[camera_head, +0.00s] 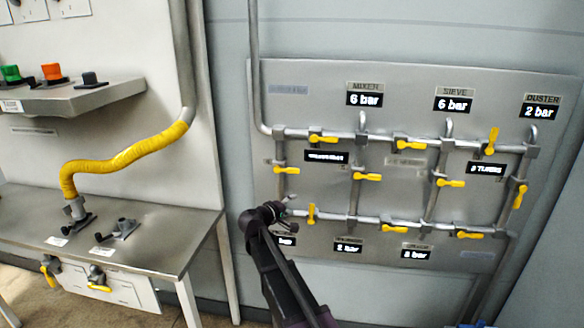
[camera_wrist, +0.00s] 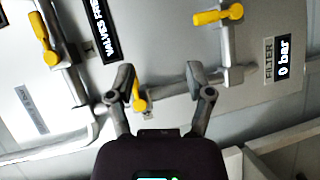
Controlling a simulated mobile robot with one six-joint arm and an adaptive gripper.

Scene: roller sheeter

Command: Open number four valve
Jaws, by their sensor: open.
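The grey valve panel (camera_head: 330,90) carries pipes with several yellow handles, and I cannot read a number four on any of them. My gripper (camera_head: 284,208) is at the panel's lower left, just left of an upright yellow handle (camera_head: 311,213) on the lower pipe. In the wrist view my gripper (camera_wrist: 160,80) is open, its two fingers apart. A yellow handle (camera_wrist: 139,99) shows between them, close to the left finger and partly hidden by it. Whether it touches is unclear. Two other yellow handles show there, at upper left (camera_wrist: 41,32) and at top right (camera_wrist: 217,17).
A metal table (camera_head: 150,235) with a yellow hose (camera_head: 125,157) stands left of the panel. Pressure displays line the panel, such as the mixer's 6 bar (camera_head: 365,99). A filter display (camera_wrist: 284,58) reads 0 bar. Pipes cross close to my fingers.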

